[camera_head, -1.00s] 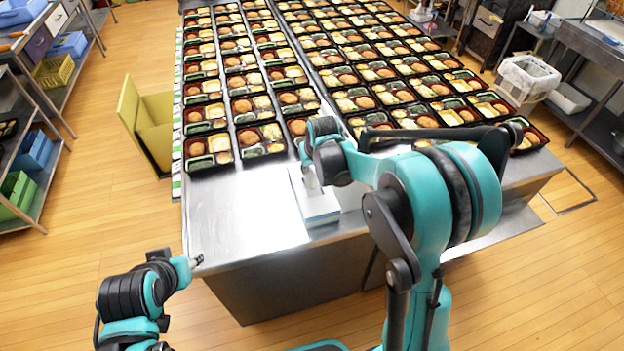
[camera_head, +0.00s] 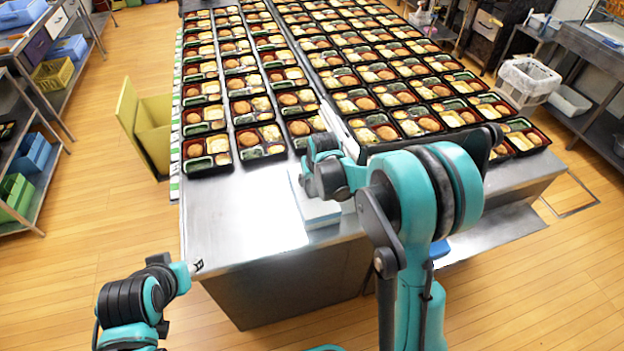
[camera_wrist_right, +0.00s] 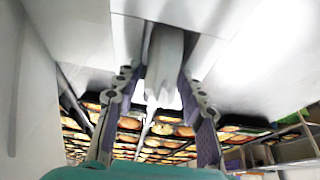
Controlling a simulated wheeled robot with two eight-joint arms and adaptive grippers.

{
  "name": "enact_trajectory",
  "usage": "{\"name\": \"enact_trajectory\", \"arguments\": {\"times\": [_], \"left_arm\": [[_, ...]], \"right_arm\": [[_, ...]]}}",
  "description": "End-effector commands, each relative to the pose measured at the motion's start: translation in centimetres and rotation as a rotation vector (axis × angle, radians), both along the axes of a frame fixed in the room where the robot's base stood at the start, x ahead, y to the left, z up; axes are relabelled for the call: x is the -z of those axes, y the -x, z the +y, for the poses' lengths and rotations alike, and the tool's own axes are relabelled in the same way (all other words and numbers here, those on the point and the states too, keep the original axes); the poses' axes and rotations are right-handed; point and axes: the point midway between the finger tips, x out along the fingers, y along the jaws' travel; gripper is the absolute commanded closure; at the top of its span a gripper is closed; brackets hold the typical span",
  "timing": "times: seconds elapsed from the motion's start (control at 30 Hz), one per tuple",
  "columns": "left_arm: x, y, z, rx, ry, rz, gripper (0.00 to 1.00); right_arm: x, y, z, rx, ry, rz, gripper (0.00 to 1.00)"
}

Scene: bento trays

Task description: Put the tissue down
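A white and pale-blue box (camera_head: 318,212) sits on the bare front part of the steel table. My right gripper is over it in the head view, its fingertips hidden behind my own arm. In the right wrist view the two fingers of my right gripper (camera_wrist_right: 158,75) stand apart. A crumpled whitish tissue (camera_wrist_right: 165,62) lies between them, with a gap by the left finger; its far end meets a white surface. My left gripper (camera_head: 197,266) is beside the table's front left corner, too small to judge, with nothing visible in it.
Rows of filled bento trays (camera_head: 262,141) cover the table behind the box. The steel table (camera_head: 225,225) is clear to the left of the box.

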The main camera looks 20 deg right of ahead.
Motion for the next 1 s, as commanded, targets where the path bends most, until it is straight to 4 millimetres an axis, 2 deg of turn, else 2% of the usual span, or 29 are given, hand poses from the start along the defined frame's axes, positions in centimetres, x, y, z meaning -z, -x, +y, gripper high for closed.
{"name": "enact_trajectory", "arguments": {"times": [0.27,0.4,0.8,1.0], "left_arm": [[-0.2,0.0,0.0,0.000,0.000,0.000,0.60],[-1.1,0.0,0.0,0.000,0.000,0.000,0.60],[-1.9,0.0,0.0,0.000,0.000,0.000,0.60],[-2.1,0.0,0.0,0.000,0.000,0.000,0.60]], "right_arm": [[-0.2,0.0,0.0,0.000,0.000,0.000,0.60],[-1.7,0.5,0.0,0.000,0.000,0.000,0.60],[-1.6,9.4,-0.3,0.000,0.000,0.000,0.60],[-1.5,11.9,-0.4,0.000,0.000,0.000,0.60]]}}
